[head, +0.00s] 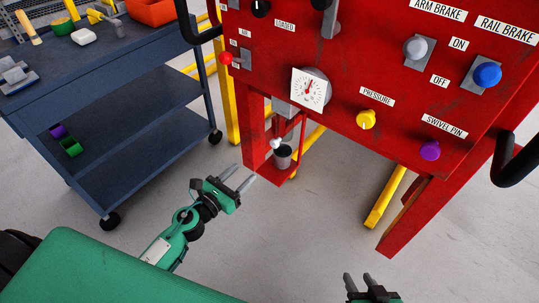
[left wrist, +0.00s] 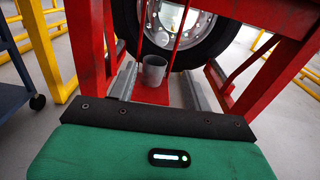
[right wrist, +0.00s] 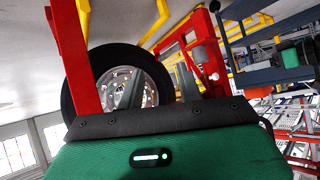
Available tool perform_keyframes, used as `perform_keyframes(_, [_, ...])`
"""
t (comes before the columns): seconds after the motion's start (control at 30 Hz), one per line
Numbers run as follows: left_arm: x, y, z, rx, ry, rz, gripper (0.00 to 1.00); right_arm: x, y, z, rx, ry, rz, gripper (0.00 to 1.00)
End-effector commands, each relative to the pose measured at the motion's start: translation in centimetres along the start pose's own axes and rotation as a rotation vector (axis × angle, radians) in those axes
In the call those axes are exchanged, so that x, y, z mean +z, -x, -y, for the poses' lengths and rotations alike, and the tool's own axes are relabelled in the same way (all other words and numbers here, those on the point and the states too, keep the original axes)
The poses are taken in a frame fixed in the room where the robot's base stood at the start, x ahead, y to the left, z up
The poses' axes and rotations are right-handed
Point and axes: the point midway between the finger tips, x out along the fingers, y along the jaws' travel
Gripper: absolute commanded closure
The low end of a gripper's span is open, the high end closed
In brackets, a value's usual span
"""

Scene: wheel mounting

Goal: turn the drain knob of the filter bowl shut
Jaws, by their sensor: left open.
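A small white knob (head: 276,144), which looks like the drain knob, shows under the red panel in the head view. The filter bowl is mostly hidden there behind the gauge and red frame. A grey cup (head: 283,158) stands just below on a red ledge; it also shows in the left wrist view (left wrist: 154,72), between the finger sides. My left gripper (head: 244,176) is open and empty, left of and below the knob, apart from it. My right gripper (head: 358,277) has its fingers apart, empty, low at the picture's bottom edge. Whether the knob is turned cannot be told.
The red panel (head: 390,70) carries a gauge (head: 309,89), a yellow knob (head: 366,119) and a purple knob (head: 430,150). A blue cart (head: 130,65) with tools stands left. A wheel (left wrist: 180,30) is behind the red frame. The floor between the grippers is clear.

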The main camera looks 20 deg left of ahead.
Motion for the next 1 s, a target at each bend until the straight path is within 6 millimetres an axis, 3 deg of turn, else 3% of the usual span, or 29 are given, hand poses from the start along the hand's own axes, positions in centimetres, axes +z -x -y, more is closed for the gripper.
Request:
perform_keyframes(0.27, [0.7,-1.9,0.2,-0.007,-0.032,0.010,0.50,-0.4,0.9,-0.5,0.014,0.001,0.041,0.64])
perform_keyframes(0.8, [0.7,-10.9,0.1,-0.005,-0.029,0.010,0.50,0.7,2.8,-2.6,0.073,-0.002,0.222,0.64])
perform_keyframes(1.0, [0.6,-13.1,0.2,-0.005,-0.028,0.009,0.50,0.8,2.9,-2.8,0.078,-0.002,0.236,0.64])
